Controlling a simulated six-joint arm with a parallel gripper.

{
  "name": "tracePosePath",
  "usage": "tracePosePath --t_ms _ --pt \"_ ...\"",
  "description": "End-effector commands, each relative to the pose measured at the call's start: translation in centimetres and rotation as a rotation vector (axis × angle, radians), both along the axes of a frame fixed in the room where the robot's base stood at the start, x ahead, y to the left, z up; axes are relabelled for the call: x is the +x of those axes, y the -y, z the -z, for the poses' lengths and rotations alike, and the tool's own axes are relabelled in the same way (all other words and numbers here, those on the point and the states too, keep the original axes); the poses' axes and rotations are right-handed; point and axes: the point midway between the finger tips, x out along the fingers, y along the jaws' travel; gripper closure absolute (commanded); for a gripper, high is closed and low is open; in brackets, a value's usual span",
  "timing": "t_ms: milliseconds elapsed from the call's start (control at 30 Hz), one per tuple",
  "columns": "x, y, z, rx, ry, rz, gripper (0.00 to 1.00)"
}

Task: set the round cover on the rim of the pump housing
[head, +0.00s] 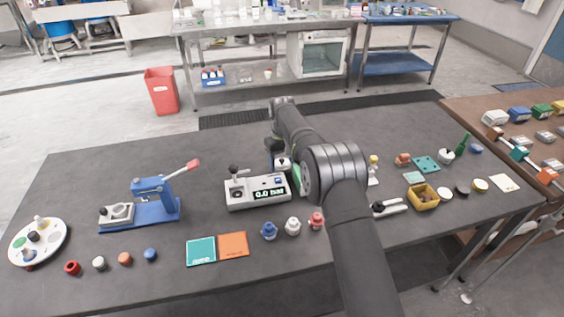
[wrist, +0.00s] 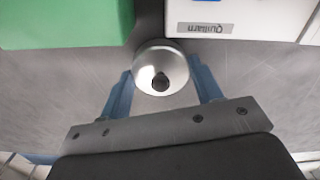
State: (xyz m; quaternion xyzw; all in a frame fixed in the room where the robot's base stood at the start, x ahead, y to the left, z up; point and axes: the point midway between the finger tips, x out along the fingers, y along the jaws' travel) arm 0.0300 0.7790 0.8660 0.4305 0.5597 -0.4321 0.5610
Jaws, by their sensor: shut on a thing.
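The round cover (wrist: 148,75) is a shiny silver disc with a black knob, in the wrist view. My gripper (wrist: 163,84) has its blue fingers on either side of it and is shut on it. In the head view, my gripper (head: 281,152) is behind the white device with a "0.0 bar" display, which I take for the pump housing (head: 262,203). A white labelled face, apparently of this device (wrist: 240,14), is at the wrist view's upper right. The housing's rim cannot be made out clearly. My arm hides part of the area right of it.
A green block (wrist: 65,22) is close at the upper left of the wrist view. A blue lever press (head: 152,200) stands left of the device. Teal (head: 201,251) and orange (head: 233,245) pads and several small knobbed pieces (head: 293,227) lie in front. Bare table lies behind the press.

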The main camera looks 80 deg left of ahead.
Motion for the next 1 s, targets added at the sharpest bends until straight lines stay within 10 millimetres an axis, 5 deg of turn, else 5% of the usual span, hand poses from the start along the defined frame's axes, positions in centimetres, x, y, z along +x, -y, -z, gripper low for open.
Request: tracePosePath --t_ms 367,400,500,833,1000 --pt "0.0 0.0 0.6 0.002 0.0 0.0 0.66" --pt "0.0 0.0 0.7 0.002 0.0 0.0 0.39" --pt "0.0 0.0 0.6 0.002 0.0 0.0 0.2" --pt "0.0 -0.1 0.3 0.003 0.0 0.0 0.19" --pt "0.0 -0.1 -1.8 0.006 0.0 0.0 0.19"
